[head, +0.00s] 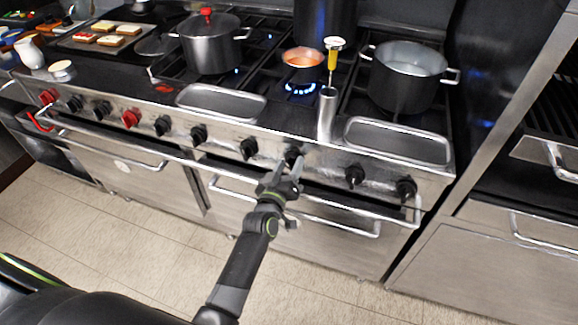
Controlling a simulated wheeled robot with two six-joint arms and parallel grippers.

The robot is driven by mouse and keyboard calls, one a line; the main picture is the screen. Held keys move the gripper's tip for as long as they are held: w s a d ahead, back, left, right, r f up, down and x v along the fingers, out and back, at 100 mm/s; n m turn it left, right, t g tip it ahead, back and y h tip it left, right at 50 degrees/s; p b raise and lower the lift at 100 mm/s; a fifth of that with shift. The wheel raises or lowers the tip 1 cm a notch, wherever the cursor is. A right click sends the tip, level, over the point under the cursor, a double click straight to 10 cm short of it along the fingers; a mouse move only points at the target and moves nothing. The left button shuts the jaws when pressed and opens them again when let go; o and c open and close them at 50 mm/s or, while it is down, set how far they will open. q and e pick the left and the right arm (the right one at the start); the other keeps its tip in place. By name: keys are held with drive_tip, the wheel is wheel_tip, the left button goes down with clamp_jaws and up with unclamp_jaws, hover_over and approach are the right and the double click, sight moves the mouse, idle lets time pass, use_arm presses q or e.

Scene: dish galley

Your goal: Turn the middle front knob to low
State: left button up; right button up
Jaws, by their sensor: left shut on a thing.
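A row of knobs runs along the steel front panel of the range in the head view. My left gripper (287,170) reaches up from below and is shut on a black knob (293,155), just below the lit burner area. The fingers hide part of this knob, so its pointer setting cannot be read. Another black knob (249,148) sits to its left and one more black knob (355,175) to its right. My right gripper is not in view.
A steel handrail (325,203) runs in front of the panel, close to my left gripper. A large pot (407,74) and a lidded pot (210,43) stand on the burners. A steel cylinder (327,112) stands behind the panel. The tiled floor in front is clear.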

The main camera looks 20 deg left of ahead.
use_arm(q)
drive_tip(key=shift+n, duration=0.4)
drive_tip(key=o, duration=1)
drive_tip(key=shift+w, duration=0.1)
drive_tip(key=shift+f, duration=0.1)
